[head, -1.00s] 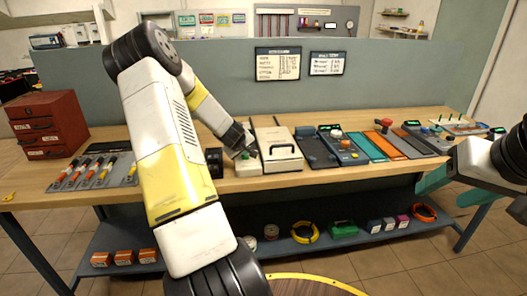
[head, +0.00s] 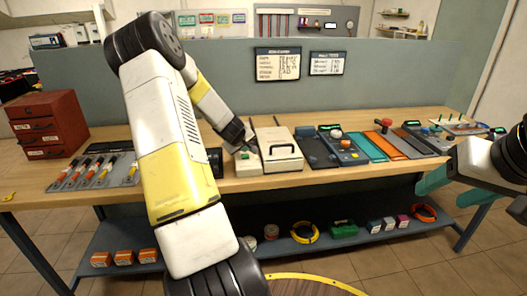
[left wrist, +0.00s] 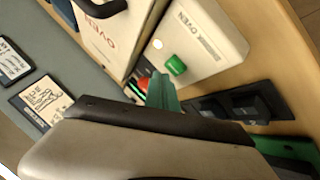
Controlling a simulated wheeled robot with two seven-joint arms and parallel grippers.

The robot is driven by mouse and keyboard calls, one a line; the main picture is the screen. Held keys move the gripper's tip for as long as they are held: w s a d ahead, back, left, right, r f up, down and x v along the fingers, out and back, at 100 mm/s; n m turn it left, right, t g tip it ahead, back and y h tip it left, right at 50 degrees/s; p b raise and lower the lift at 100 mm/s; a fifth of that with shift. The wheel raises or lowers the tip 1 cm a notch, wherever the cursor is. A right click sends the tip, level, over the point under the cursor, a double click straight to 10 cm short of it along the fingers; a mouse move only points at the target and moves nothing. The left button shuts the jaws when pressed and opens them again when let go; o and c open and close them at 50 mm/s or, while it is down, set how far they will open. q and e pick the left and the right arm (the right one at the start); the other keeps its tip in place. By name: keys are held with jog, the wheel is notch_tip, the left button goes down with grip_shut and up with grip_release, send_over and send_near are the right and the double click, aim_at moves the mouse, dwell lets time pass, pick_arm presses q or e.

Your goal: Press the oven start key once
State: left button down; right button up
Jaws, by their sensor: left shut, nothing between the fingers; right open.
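The oven (head: 283,150) is a cream box with a black handle on the workbench. Its cream control box (head: 247,166), marked OVEN, stands at its left side. In the left wrist view, the control box (left wrist: 205,40) carries a green key (left wrist: 176,65) and a round white lamp (left wrist: 157,44). My left gripper (head: 245,147) is shut and empty over the control box. Its teal fingertips (left wrist: 160,86) appear beside the green key; I cannot tell their height above it. My right gripper (head: 452,190) is open and empty at the right, in front of the bench.
Blue and orange panels (head: 369,147) with knobs lie right of the oven. A tray of coloured tools (head: 125,175) and a red drawer cabinet (head: 48,124) are at left. A grey partition (head: 400,75) stands behind the bench.

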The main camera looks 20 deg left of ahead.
aim_at(245, 157)
pick_arm(q)
jog(key=shift+r, duration=2.45)
